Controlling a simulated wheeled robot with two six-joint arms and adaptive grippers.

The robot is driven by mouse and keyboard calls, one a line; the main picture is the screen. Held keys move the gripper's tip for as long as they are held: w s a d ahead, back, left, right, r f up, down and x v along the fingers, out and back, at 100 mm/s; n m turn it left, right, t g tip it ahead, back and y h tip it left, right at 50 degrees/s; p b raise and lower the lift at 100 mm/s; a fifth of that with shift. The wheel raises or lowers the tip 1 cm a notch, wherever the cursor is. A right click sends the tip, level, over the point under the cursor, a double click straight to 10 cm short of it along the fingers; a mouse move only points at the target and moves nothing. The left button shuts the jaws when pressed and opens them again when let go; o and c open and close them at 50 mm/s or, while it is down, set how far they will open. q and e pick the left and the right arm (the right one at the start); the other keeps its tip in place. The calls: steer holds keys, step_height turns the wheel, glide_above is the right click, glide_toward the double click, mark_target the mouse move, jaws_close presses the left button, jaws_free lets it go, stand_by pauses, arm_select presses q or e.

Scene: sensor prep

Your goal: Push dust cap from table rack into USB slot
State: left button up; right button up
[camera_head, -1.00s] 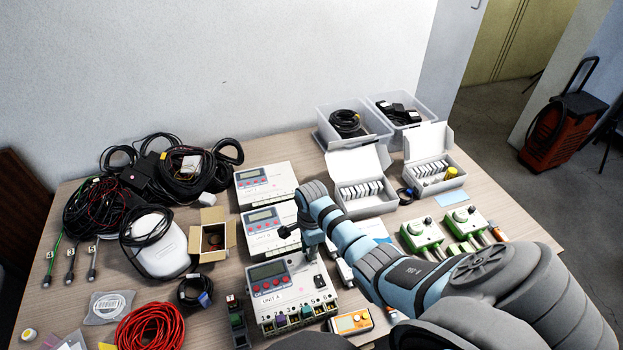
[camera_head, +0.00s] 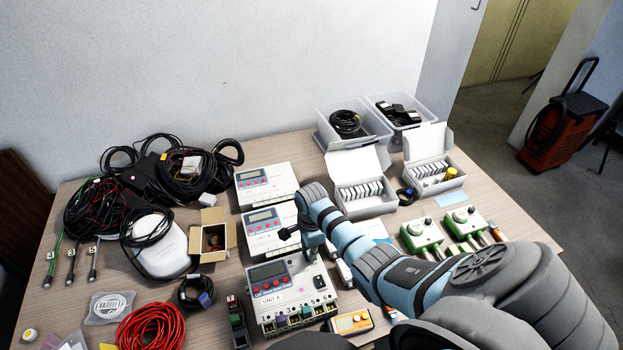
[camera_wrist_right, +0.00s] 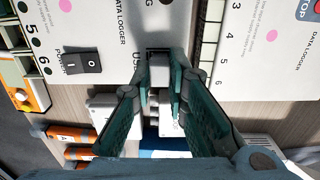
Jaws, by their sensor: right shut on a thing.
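My right gripper (camera_wrist_right: 160,88) is shut on a small pale grey dust cap (camera_wrist_right: 159,70) in the right wrist view. The cap's far end is at the dark USB slot (camera_wrist_right: 156,52) in the side of a white data logger (camera_wrist_right: 115,25); I cannot tell how deep it sits. In the head view the right gripper (camera_head: 313,257) points down at the right side of the white Unit A (camera_head: 270,296); the cap and slot are hidden there. I cannot make out the table rack for certain. My left gripper is not in view.
Two more white units (camera_head: 264,183) stand behind Unit A. An orange meter (camera_head: 352,322) lies close at its right front, and a red cable coil (camera_head: 150,328) lies to the left. Green devices (camera_head: 422,236) stand to the right. Some bare tabletop shows left of Unit A.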

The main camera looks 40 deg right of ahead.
steer(key=shift+f, duration=0.35)
stand_by(0.9)
steer(key=o, duration=0.8)
steer(key=shift+o, duration=0.2)
steer(key=shift+o, duration=0.7)
